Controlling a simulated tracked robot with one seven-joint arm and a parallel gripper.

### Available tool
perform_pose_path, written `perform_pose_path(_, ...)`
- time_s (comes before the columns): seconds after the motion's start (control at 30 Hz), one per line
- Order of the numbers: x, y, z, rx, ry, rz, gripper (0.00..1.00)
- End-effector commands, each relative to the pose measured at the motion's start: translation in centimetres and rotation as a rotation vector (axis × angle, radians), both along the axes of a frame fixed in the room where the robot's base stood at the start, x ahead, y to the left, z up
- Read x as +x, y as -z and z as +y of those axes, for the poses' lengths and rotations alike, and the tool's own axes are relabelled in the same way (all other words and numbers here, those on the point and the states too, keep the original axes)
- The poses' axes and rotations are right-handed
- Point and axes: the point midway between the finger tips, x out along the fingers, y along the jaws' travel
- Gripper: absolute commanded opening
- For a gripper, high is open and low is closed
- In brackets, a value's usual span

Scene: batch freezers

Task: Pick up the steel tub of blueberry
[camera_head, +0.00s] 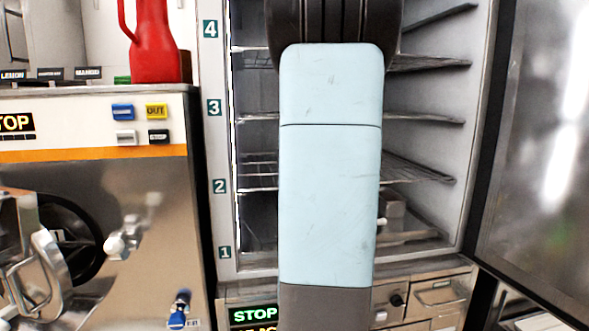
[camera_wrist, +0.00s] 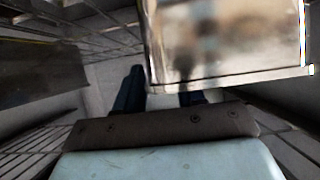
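A shiny steel box-like container (camera_wrist: 225,45), which looks like a steel tub, fills the top right of the wrist view at close range. No label is readable on it, so I cannot tell whether it holds blueberry. My gripper (camera_wrist: 160,96) is at its lower edge. One dark finger shows beside its lower left corner; the other is mostly hidden behind its lower edge. The fingers stand apart with a pale patch between them. I cannot tell whether they grip anything. In the head view my arm hides the gripper and any tub behind it.
The freezer cabinet (camera_head: 218,150) stands open, with wire shelves (camera_head: 425,170) numbered 1 to 4. Its door (camera_head: 535,150) is swung to the right. A batch freezer machine (camera_head: 95,200) stands close on the left, with a red jug (camera_head: 153,50) on top. Drawers (camera_head: 438,297) lie below.

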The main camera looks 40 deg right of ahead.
Motion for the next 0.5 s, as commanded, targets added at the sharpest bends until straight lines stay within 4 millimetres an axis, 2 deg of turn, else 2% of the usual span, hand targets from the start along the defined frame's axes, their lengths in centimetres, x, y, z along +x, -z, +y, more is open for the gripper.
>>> perform_pose_path(0.3,0.22,0.09,-0.18,-0.001,0.0,-0.001,0.38)
perform_pose_path(0.5,0.21,0.09,-0.18,-0.001,0.0,-0.001,0.18)
